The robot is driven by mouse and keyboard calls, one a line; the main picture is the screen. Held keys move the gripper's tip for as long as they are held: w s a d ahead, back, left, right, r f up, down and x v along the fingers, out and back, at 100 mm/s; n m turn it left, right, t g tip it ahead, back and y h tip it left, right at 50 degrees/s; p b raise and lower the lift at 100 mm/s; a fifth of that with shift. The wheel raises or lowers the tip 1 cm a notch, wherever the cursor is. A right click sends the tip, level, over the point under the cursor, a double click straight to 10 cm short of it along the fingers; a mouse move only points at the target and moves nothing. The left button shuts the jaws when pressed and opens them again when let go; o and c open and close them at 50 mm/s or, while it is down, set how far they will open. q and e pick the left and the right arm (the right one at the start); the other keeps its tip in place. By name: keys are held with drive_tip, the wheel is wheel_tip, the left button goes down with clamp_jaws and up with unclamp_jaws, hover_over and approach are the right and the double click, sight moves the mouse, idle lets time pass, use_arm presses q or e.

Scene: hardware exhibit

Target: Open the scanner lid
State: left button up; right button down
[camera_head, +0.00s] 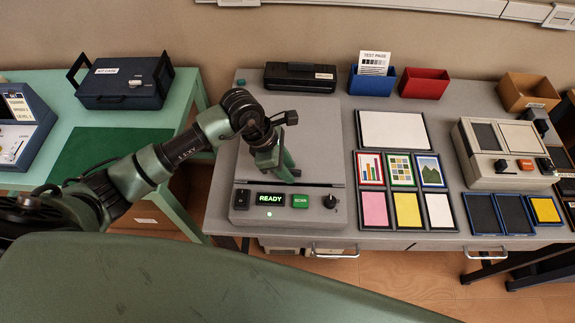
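The scanner (318,220) is a grey unit on the grey table, with a lit READY display (271,199), a green SCAN button (300,201) and a dark knob on its front panel. Its flat grey lid (320,140) looks closed, with a dark seam along the front. My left gripper (287,172) points down over the lid's front part, just behind the display. Whether it touches the lid, and the gap between its fingers, cannot be made out.
A black device (300,78) stands behind the lid. Blue (372,81) and red (424,83) bins are at the back. Framed cards and pads (393,130) lie right of the scanner, then a beige button box (510,178). A green table (178,115) stands left, across a gap.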

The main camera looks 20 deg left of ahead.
use_arm(q)
clamp_jaws()
idle(1.4)
